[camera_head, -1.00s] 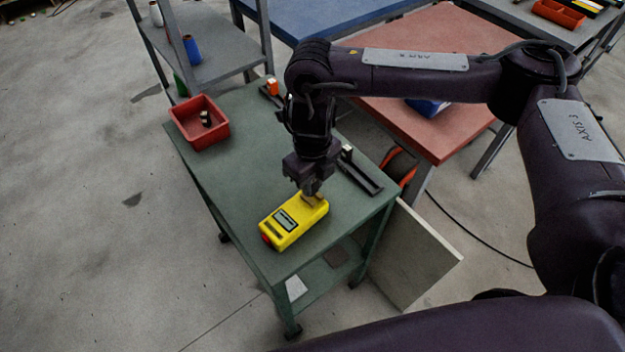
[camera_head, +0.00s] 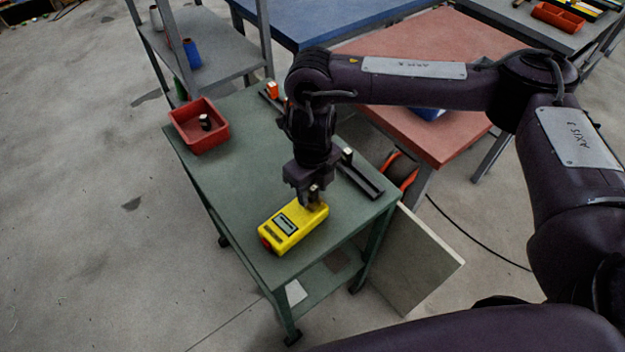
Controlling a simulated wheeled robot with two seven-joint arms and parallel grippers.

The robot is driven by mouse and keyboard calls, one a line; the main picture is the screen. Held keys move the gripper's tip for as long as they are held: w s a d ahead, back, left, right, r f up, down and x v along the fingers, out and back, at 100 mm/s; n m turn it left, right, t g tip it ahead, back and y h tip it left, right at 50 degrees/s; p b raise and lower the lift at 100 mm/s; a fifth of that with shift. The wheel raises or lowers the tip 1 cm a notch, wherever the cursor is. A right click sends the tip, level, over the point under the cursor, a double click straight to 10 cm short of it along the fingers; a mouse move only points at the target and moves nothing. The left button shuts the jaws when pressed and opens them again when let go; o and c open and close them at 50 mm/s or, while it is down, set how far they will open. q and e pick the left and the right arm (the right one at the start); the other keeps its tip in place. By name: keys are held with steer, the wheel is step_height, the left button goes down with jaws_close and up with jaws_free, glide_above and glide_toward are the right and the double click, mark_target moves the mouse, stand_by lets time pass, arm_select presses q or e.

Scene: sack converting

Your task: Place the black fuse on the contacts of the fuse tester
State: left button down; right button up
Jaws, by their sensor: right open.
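The fuse tester (camera_head: 287,232) is a yellow box with a small grey display and a red end, lying on the green cart top. My right gripper (camera_head: 312,198) is open, pointing down at the tester's far right end, very close to it. A small dark piece with a pale tip (camera_head: 314,190) shows at the fingers; it may be the black fuse, but I cannot tell whether it rests on the contacts. The contacts are largely hidden by the fingers. My left gripper is not in view.
A red bin (camera_head: 184,126) on the green cart (camera_head: 230,165) holds a small dark piece with a pale top (camera_head: 205,122). A black rail (camera_head: 363,182) with a pale-topped piece lies right of my gripper. The cart's front left is clear.

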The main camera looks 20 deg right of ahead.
mark_target(313, 187)
step_height(313, 187, up, 13)
steer(key=p, duration=0.1)
stand_by(0.3)
stand_by(0.5)
